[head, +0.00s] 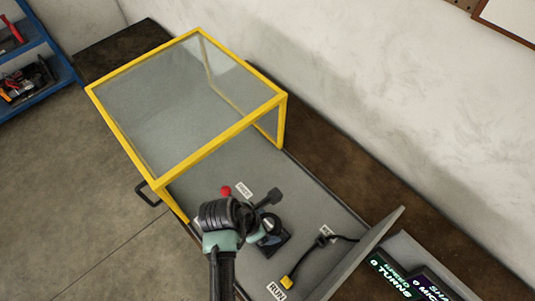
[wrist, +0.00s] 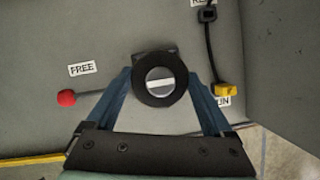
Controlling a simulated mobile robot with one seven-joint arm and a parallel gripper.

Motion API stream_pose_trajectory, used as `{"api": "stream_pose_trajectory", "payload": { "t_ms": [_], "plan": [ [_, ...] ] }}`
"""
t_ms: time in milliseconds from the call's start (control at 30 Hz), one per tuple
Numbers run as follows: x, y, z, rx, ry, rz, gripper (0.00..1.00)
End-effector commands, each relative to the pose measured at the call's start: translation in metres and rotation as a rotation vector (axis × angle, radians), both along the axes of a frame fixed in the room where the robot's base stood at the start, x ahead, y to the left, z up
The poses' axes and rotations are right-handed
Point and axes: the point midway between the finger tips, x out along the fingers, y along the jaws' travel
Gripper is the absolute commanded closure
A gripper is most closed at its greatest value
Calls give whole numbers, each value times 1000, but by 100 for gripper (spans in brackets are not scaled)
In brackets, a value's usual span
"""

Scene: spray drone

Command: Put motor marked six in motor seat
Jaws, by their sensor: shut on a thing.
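My gripper (wrist: 158,84) is shut on a dark round motor (wrist: 176,97), with one blue finger on each side. The motor's top is black with a pale slotted disc in its middle. No number six is readable on it. A black block (wrist: 149,55) shows just behind the motor and is mostly covered by it. It may be the motor seat; I cannot tell whether the motor sits in it or is held above it. In the head view my gripper (head: 261,232) is over a black square base (head: 274,246) on the grey bench panel, and my wrist hides part of it.
A red-knobbed lever (wrist: 67,97) lies beside a FREE label (wrist: 82,69). A yellow plug (wrist: 226,90) on a black cable is near the RUN label (head: 276,291). A yellow-framed clear guard (head: 188,153) stands behind. A slanted grey panel (head: 362,254) bounds the right.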

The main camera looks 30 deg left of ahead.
Motion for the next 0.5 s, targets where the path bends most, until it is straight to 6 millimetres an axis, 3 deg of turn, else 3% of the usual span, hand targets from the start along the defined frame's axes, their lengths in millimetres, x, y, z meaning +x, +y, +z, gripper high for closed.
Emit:
{"api": "stream_pose_trajectory", "payload": {
  "t_ms": [500],
  "plan": [
    [2,0,-59,-1,-3,-4,100]
  ]
}}
